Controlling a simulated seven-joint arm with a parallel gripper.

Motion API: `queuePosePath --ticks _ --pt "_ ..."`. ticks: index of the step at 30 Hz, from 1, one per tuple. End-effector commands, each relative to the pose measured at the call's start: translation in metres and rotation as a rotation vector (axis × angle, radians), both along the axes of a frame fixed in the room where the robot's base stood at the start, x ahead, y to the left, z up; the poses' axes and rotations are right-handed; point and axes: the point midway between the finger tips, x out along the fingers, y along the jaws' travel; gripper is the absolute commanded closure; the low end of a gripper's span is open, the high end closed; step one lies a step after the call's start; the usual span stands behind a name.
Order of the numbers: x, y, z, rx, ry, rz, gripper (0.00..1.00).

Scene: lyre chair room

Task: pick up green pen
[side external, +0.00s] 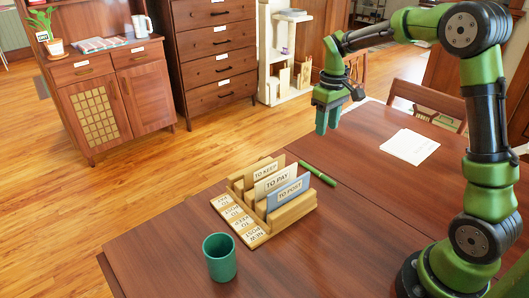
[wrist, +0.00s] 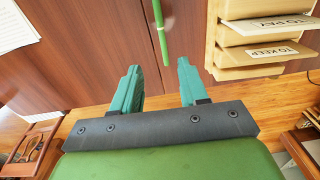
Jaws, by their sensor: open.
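The green pen (side external: 318,174) lies on the brown table (side external: 180,243), just behind and to the right of the wooden letter sorter. In the wrist view the pen (wrist: 160,32) shows at the top, beyond my fingertips and roughly in line with the gap between them. My gripper (side external: 327,121) is open and empty, raised above the table near its far edge, apart from the pen. The two teal fingers (wrist: 158,75) stand apart with nothing between them.
The letter sorter (side external: 293,211) holds several labelled cards and stands close beside the pen. A green cup (side external: 219,257) stands front left of it. White papers (side external: 410,146) lie to the right, near a chair (side external: 428,103). The table between pen and papers is clear.

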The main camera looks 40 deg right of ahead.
Motion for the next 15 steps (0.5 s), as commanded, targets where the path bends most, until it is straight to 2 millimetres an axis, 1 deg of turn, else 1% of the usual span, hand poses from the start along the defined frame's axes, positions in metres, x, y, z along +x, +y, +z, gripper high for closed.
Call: queuePosePath --ticks 1,9,12,15 --pt "-0.001 0.000 -0.010 0.001 0.005 0.000 0.56" --pt "-0.001 0.001 -0.069 0.001 0.004 -0.002 0.56" --pt "-0.001 0.001 -0.087 0.001 0.003 -0.002 0.56" --pt "0.000 0.001 -0.099 0.001 0.001 -0.003 0.56"
